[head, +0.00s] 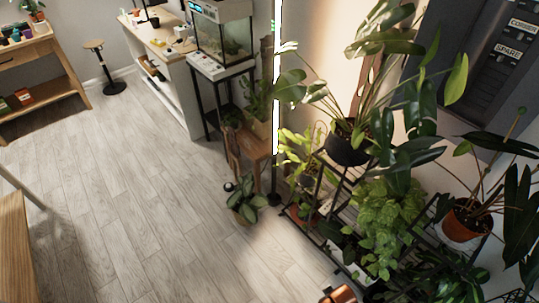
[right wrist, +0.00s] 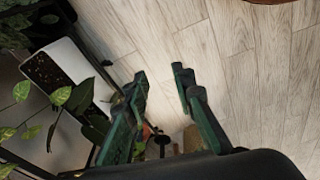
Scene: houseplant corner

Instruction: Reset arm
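My right gripper (right wrist: 160,82) shows in the right wrist view with its two dark green fingers apart. The gap between the fingertips is empty, and pale wood floor lies beyond it. Neither gripper shows in the head view, and my left gripper is in no frame. The task names no object of its own.
A plant shelf (head: 340,170) with several potted plants fills the right side. A white planter (right wrist: 68,70) is left of my right gripper. A potted plant (head: 243,203) stands on the floor. A copper-coloured object (head: 341,294) shows at the bottom edge. The floor (head: 130,190) at left-centre is clear.

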